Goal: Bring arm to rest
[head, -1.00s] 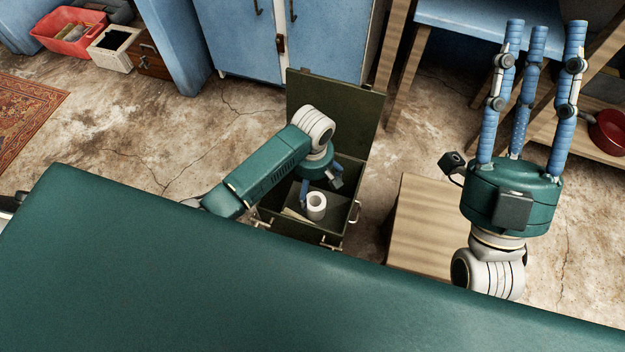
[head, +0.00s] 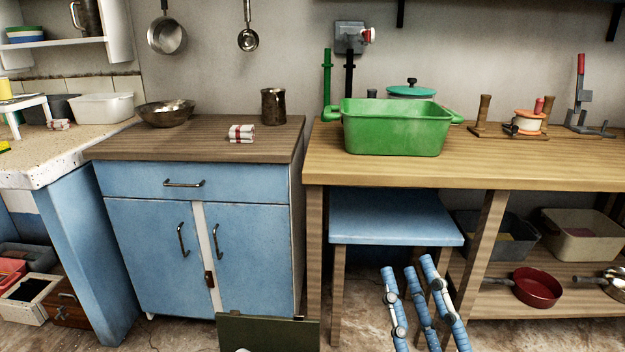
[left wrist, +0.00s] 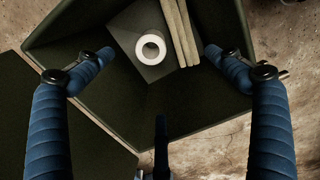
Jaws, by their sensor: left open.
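My left gripper (left wrist: 160,75) shows in the left wrist view only. Its blue segmented fingers are spread open with nothing between them. Below it is a dark green box (left wrist: 195,105), open at the top. A white roll (left wrist: 151,47) sits inside on a grey flat piece, beside several pale slats (left wrist: 181,32), apart from the fingers. In the head view my right gripper (head: 409,268) points up at the bottom edge, its blue fingers apart and empty. The raised green lid (head: 268,334) of the box shows at the bottom; the box's inside is out of that view.
A blue cabinet (head: 148,240) stands behind the lid. A wooden workbench (head: 540,163) holds a green basin (head: 396,128). Under it is a blue stool (head: 393,217), behind my right gripper. A red pan (head: 537,287) lies on the lower shelf at right.

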